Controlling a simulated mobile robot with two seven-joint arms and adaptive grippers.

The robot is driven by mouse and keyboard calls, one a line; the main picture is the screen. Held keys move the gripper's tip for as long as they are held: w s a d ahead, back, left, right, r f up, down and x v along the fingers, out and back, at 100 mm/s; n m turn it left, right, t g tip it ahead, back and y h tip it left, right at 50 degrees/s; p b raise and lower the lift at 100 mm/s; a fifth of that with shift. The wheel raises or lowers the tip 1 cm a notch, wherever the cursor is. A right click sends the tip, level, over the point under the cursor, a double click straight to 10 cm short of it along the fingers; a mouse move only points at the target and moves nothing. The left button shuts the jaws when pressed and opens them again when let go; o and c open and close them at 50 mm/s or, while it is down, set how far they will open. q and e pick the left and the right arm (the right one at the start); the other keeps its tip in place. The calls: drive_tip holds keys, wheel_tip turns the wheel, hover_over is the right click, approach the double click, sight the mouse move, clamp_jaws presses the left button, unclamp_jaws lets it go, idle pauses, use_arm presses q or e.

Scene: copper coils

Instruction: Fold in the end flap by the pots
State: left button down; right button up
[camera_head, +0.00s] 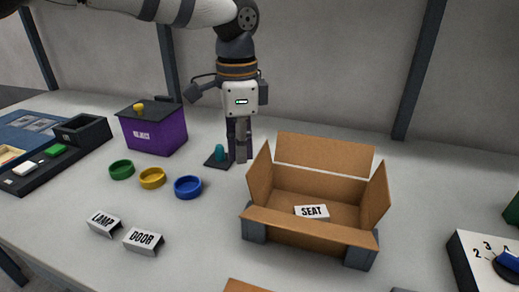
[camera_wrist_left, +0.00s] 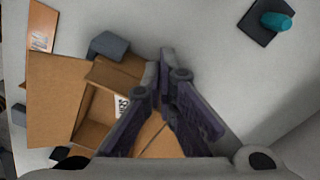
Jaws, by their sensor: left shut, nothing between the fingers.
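An open brown cardboard box (camera_head: 290,232) stands right of centre. Its end flap by the pots (camera_head: 260,178) stands up on the left side. The far flap (camera_head: 325,155) and the right end flap (camera_head: 376,198) also stand up; the near flap (camera_head: 310,226) slopes outward. My left gripper (camera_head: 241,158) points down, shut and empty, just beyond and left of that end flap. In the wrist view the shut fingers (camera_wrist_left: 165,88) cover part of the box (camera_wrist_left: 55,100). I cannot tell whether they touch the flap. My right gripper is not in view.
Green (camera_head: 121,169), yellow (camera_head: 152,178) and blue (camera_head: 188,187) pots stand left of the box. A teal piece on a dark base (camera_head: 216,162) stands beside my left gripper. A SEAT sign (camera_head: 312,211) is in the box. LAMP (camera_head: 104,222) and DOOR (camera_head: 143,241) signs stand front left.

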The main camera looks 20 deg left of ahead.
sight(261, 169)
use_arm(q)
drive_tip(key=shift+f, duration=0.1)
idle(0.4)
drive_tip(key=shift+s+a+f, duration=0.1)
drive_tip(key=shift+a+f, duration=0.05)
drive_tip(key=shift+f, duration=0.35)
drive_tip(key=shift+s+a+f, duration=0.1)
drive_tip(key=shift+a+f, duration=0.05)
drive_tip(key=shift+f, duration=0.3)
drive_tip(key=shift+w+d, duration=0.1)
drive_tip(key=shift+d, duration=0.8)
